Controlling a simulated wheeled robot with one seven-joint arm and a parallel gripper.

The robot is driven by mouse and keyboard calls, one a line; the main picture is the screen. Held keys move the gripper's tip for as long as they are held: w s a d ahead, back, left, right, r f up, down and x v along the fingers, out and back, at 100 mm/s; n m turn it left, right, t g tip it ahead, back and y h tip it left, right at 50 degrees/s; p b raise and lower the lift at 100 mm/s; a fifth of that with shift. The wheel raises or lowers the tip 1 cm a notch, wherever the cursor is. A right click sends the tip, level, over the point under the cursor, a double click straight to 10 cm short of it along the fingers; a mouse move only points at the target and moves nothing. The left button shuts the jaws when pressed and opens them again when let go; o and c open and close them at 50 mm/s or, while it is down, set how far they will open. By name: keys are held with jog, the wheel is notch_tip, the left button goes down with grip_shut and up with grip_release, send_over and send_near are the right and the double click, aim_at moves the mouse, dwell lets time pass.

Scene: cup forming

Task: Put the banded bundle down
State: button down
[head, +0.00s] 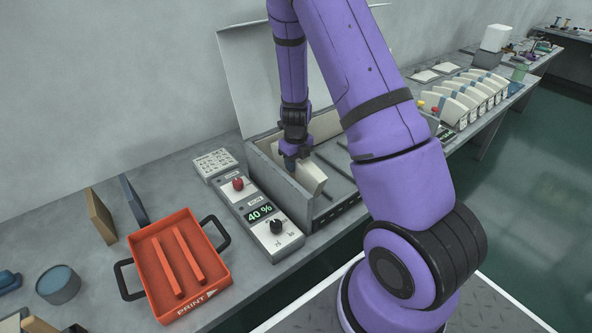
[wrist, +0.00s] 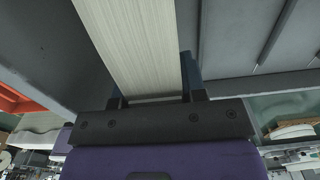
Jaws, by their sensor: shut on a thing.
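The bundle (head: 311,178) is a cream stack of sheets. In the head view it stands tilted inside or just over the left part of an open grey box (head: 337,207); I cannot tell whether it touches the floor of the box. My gripper (head: 291,161) points down from above and is shut on the bundle's upper left end. In the wrist view, the bundle's pale, finely lined edges (wrist: 135,45) run away from between the fingers of my gripper (wrist: 155,93). I cannot make out its band, and the fingers hide part of it.
The box's raised lid (head: 255,75) stands behind it. A control panel (head: 262,219) reading 40 % lies left of the box. An orange tray (head: 218,262) with black handles is farther left. Several cream stacks (head: 470,100) stand on the right bench.

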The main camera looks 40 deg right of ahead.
jog(key=shift+f, duration=1.4)
jog(key=shift+f, duration=0.15)
jog(key=c, duration=0.7)
grip_release()
